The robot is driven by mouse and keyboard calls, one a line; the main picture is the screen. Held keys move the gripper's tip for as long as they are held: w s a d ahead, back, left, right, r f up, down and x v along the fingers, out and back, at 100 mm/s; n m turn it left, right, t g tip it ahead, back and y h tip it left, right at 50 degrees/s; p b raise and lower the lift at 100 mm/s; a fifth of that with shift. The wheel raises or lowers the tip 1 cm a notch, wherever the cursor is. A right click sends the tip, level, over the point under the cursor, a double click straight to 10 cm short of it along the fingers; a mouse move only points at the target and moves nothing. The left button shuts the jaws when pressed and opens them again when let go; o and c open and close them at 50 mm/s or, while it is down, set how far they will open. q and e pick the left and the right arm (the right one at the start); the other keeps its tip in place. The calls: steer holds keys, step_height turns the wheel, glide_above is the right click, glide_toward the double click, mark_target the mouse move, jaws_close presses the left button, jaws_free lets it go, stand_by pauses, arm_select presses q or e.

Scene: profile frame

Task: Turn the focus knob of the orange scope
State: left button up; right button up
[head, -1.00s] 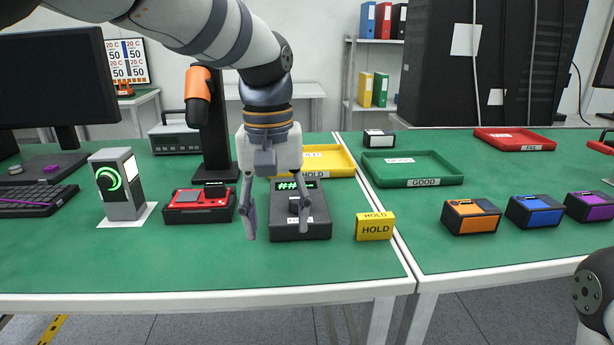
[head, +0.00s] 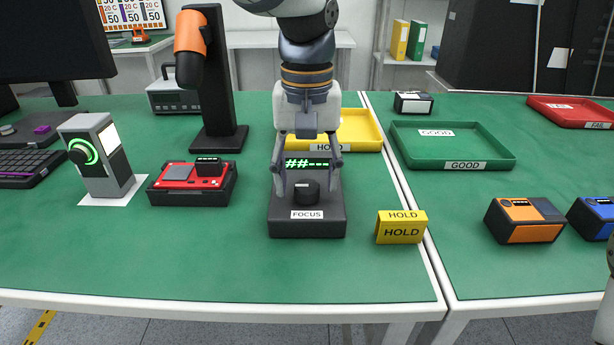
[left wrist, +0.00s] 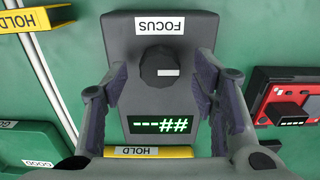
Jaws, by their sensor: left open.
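The focus box (head: 306,223) is a dark grey block on the green bench with a label FOCUS, a black round knob (head: 306,192) and a green display (head: 306,163) showing two hash marks and dashes. The knob also shows in the left wrist view (left wrist: 158,66), with a white mark on it. The orange scope (head: 190,47) stands on a black column behind and to the left. My left gripper (head: 306,180) is open above the box, its fingers on either side of the knob in the left wrist view, with gaps showing.
A red device (head: 185,193) sits left of the box, and a yellow HOLD block (head: 401,228) right of it. A yellow tray (head: 366,128) is behind. A green GOOD tray (head: 452,165) and an orange device (head: 524,232) are further right. The bench front is clear.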

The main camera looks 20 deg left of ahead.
arm_select(q)
steer(key=shift+f, duration=0.4)
steer(key=c, duration=1.2)
steer(key=shift+o, duration=0.2)
steer(key=shift+m, duration=0.3)
steer(key=shift+r+m, duration=0.1)
steer(key=shift+m, duration=0.8)
steer(key=m, duration=0.4)
steer(key=shift+m+p, duration=0.3)
steer(key=m, duration=0.6)
steer(key=shift+m, duration=0.3)
